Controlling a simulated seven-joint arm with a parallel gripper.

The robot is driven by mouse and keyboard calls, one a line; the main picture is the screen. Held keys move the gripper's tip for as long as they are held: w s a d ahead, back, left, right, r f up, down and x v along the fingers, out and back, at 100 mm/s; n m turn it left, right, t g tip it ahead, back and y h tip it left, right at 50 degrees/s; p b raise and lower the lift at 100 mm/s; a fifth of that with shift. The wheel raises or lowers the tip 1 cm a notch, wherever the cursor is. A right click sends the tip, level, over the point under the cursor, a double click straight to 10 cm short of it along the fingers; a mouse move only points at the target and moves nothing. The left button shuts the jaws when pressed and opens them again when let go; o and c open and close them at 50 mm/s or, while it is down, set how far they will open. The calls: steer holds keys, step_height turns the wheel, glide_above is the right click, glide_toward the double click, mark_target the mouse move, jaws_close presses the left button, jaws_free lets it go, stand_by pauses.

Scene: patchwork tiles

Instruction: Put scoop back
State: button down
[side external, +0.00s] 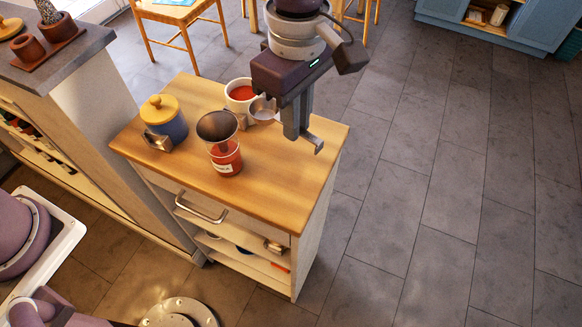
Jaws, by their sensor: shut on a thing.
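My gripper (303,138) is over the right part of the wooden cabinet top (290,165), pointing down. It is shut on the scoop (262,108), whose metal bowl sticks out to the left of the fingers; its handle is largely hidden by them. The bowl shows just right of a white canister with red contents (242,94). I cannot tell whether the bowl touches the canister. A clear jar with red contents (226,158) stands in front, with a dark, wide funnel-like top (217,126).
A blue jar with a yellow lid (165,120) stands at the left of the top, with a small metal piece (158,142) at its front. A grey counter (62,62) rises at the left. The front right of the top is clear.

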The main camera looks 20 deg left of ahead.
steer(key=shift+s+d+f+m, duration=0.1)
steer(key=shift+d+f+m, duration=0.15)
steer(key=shift+f+m, duration=0.3)
steer(key=shift+s+d+f+m, duration=0.1)
steer(key=shift+d+f+m, duration=0.2)
steer(key=shift+f, duration=0.4)
step_height(320, 180, down, 8)
steer(key=shift+a+f, duration=0.1)
steer(key=shift+f, duration=0.1)
steer(key=c, duration=1.5)
jaws_free()
steer(key=shift+f, duration=0.1)
steer(key=shift+o, duration=0.2)
step_height(320, 180, up, 12)
steer(key=shift+r, duration=0.15)
